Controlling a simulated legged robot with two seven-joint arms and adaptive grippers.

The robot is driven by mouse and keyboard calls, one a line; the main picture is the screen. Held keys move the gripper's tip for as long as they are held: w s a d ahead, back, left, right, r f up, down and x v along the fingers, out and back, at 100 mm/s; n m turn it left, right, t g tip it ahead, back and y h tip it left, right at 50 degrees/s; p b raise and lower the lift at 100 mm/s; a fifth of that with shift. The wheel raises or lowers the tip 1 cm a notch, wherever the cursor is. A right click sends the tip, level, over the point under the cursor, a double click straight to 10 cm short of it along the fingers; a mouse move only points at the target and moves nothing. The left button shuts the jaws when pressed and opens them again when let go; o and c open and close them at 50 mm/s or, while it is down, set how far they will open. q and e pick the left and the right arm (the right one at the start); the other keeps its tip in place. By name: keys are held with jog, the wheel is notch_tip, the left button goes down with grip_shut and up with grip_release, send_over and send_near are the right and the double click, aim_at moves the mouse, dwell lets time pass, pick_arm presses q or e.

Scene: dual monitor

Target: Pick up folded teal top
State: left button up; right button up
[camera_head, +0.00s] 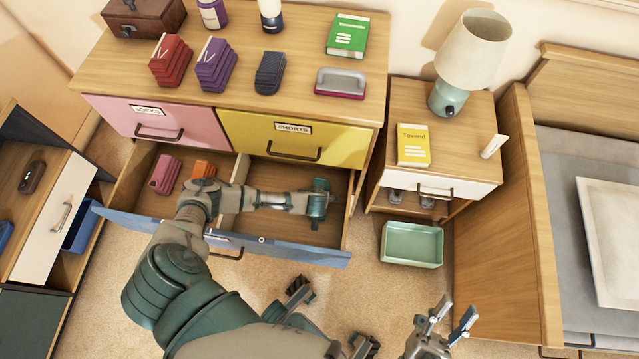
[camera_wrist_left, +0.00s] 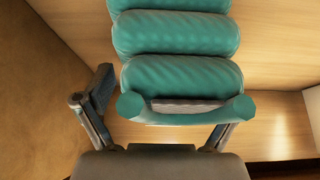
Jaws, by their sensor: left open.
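The folded teal top (camera_wrist_left: 178,77) fills the middle of the left wrist view as thick rolled folds, with a looped front edge. It lies on a wooden drawer floor. My left gripper (camera_wrist_left: 170,105) is open, with its fingers on either side of the top's near end; the right finger is partly hidden by it. In the head view my left arm reaches over the open drawer, and the left gripper (camera_head: 318,205) is at the drawer's right compartment, hiding most of the top. My right gripper (camera_head: 446,314) is open and empty, low in the view over the carpet.
The open drawer's blue front (camera_head: 290,250) and a divider edge the space. Pink (camera_head: 165,175) and orange (camera_head: 203,170) folded items lie in its left compartment. Closed pink (camera_head: 150,118) and yellow (camera_head: 295,138) drawers are above. A green bin (camera_head: 412,246) stands on the floor at right.

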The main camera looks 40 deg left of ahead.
pick_arm(q)
jog(key=shift+f, duration=0.1)
jog(key=c, duration=1.2)
jog(key=shift+o, duration=0.2)
